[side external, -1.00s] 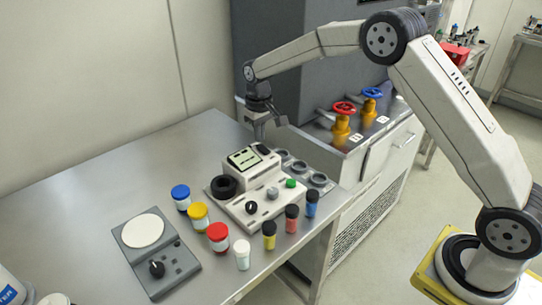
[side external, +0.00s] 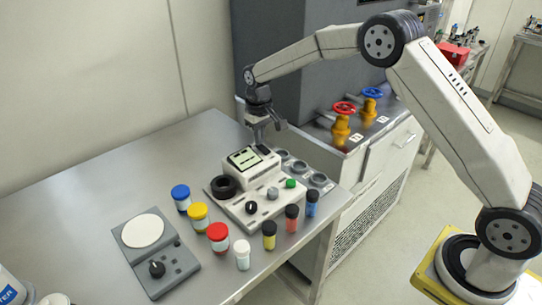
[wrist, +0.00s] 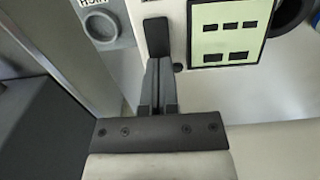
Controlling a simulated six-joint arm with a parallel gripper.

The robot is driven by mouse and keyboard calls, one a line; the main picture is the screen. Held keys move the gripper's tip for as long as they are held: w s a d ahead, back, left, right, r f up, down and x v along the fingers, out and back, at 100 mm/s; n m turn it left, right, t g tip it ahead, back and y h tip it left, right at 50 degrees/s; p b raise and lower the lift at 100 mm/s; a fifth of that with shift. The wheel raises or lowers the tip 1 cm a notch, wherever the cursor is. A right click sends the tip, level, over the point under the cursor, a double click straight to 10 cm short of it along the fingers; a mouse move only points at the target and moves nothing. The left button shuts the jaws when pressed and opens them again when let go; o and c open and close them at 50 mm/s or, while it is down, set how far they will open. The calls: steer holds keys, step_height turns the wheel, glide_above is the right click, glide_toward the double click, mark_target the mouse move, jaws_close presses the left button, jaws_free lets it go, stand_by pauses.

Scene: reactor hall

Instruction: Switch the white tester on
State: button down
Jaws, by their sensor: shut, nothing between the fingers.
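The white tester (side external: 252,189) stands on the steel table, with a pale green display (side external: 244,158) on its raised rear part. A black switch-like part (side external: 263,149) sits beside the display; it also shows in the wrist view (wrist: 157,38). The display (wrist: 231,30) is there too, right of the switch. My gripper (side external: 262,138) is above the tester's back edge. In the wrist view my gripper (wrist: 158,68) is shut and empty, its tips close to the near end of the black part. Whether they touch it I cannot tell.
Several capped jars, including a red one (side external: 218,237), stand in front of the tester. A grey scale-like device (side external: 157,252) lies at front left. Round grey holders (side external: 300,167) sit right of the tester. Yellow valves with red and blue handles stand behind (side external: 341,128).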

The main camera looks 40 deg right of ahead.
mark_target(264, 148)
steer(key=shift+f, duration=0.45)
stand_by(0.4)
steer(key=shift+r, duration=3.55)
steer(key=shift+s, duration=0.75)
steer(key=s+f+t, duration=0.1)
steer(key=s+f, duration=0.1)
steer(key=s, duration=1.1)
steer(key=s+f+t, duration=0.1)
steer(key=s+f, duration=0.1)
steer(key=s, duration=1.1)
steer(key=shift+s+f+t, duration=0.3)
steer(key=shift+s+f, duration=0.1)
steer(key=shift+a, duration=0.1)
